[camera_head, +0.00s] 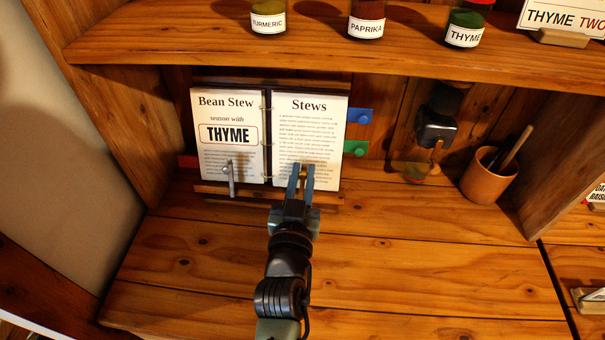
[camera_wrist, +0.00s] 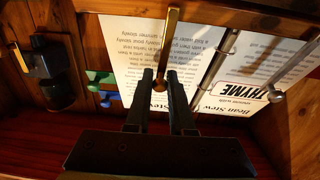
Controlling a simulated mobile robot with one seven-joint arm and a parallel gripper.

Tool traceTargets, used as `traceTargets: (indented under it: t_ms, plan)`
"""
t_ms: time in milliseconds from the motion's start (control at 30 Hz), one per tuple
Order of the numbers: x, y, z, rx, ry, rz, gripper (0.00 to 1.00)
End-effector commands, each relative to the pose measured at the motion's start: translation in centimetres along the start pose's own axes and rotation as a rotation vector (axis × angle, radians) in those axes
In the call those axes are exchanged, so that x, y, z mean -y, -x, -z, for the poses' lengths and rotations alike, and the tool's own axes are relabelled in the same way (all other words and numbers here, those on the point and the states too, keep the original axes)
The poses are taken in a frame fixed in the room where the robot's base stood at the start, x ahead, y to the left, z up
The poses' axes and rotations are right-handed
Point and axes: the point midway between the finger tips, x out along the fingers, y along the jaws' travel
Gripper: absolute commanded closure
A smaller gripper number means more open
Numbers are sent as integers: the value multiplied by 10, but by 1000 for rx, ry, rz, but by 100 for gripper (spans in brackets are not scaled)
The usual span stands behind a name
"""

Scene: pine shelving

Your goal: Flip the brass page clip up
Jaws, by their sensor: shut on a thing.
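An open recipe book stands against the back of the shelf, with a "Bean Stew" page (camera_head: 225,108) at left and a "Stews" page (camera_head: 318,118) at right. The brass page clip (camera_head: 303,171) is at the lower part of the right page. In the wrist view, which is upside down, its brass bar (camera_wrist: 169,42) runs from the book's lower edge to a round knob between my fingers. My gripper (camera_head: 301,170) is shut on the clip at that knob; its fingers also show in the wrist view (camera_wrist: 160,80). I cannot tell whether the bar touches the page.
A silver clip (camera_head: 231,180) is at the left page. Blue (camera_head: 360,116) and green (camera_head: 356,148) tabs stick out at right. A dark grinder-like object (camera_head: 437,122) and a utensil cup (camera_head: 489,176) stand further right. A shelf (camera_head: 330,45) with spice jars is above. The front boards are clear.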

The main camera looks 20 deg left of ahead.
Motion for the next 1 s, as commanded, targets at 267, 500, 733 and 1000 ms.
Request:
traceTargets:
  t_ms: [267,500,733,1000]
  plan:
    - [0,0,0,1,0,0,100]
    - [0,0,0,1,0,0,100]
    - [1,0,0,1,2,2,100]
    - [6,0,1,0,67,26,100]
